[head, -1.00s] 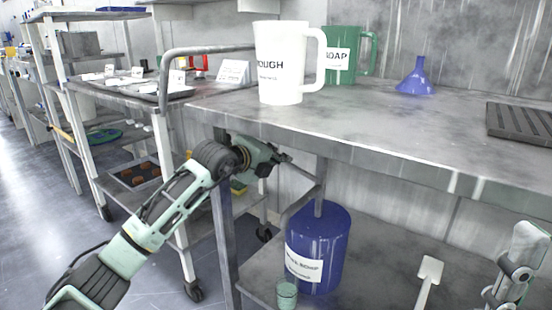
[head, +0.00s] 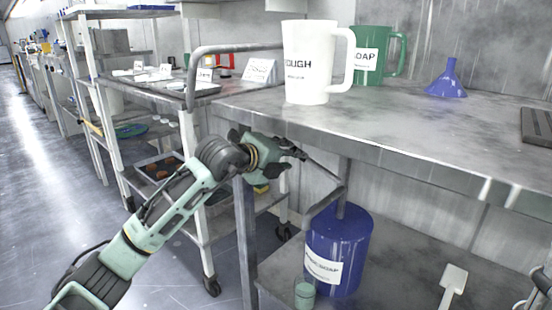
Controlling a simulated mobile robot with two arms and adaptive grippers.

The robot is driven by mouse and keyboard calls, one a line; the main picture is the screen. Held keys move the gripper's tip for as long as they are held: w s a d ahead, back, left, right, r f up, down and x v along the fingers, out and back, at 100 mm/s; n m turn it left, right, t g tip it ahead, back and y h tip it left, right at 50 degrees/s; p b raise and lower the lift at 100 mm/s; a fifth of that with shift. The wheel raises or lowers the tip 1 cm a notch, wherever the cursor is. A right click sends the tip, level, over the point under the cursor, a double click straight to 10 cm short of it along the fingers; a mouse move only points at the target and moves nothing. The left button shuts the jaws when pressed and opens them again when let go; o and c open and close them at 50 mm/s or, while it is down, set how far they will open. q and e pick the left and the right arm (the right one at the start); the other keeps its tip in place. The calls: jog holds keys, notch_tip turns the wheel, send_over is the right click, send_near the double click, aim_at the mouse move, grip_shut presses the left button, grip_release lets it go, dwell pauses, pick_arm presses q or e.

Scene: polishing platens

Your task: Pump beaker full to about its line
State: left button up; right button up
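A small greenish beaker (head: 304,294) stands on the lower shelf, in front of a blue drum (head: 340,252) with a white soap label. Its fill level and line are too small to tell. My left gripper (head: 296,160) is in front of the table's edge, above and left of the drum, apart from the beaker and the drum. Its fingers are dark and small, so I cannot tell how far apart they are. My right gripper is not in view.
A white jug (head: 309,62), a green jug (head: 377,55) and a blue funnel (head: 447,79) stand on the metal table top (head: 400,125). A white scoop (head: 453,284) lies on the lower shelf. A wheeled cart (head: 198,185) stands at left. The floor at left is clear.

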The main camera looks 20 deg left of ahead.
pick_arm(q)
jog(key=v, duration=0.6)
jog(key=shift+s, duration=0.2)
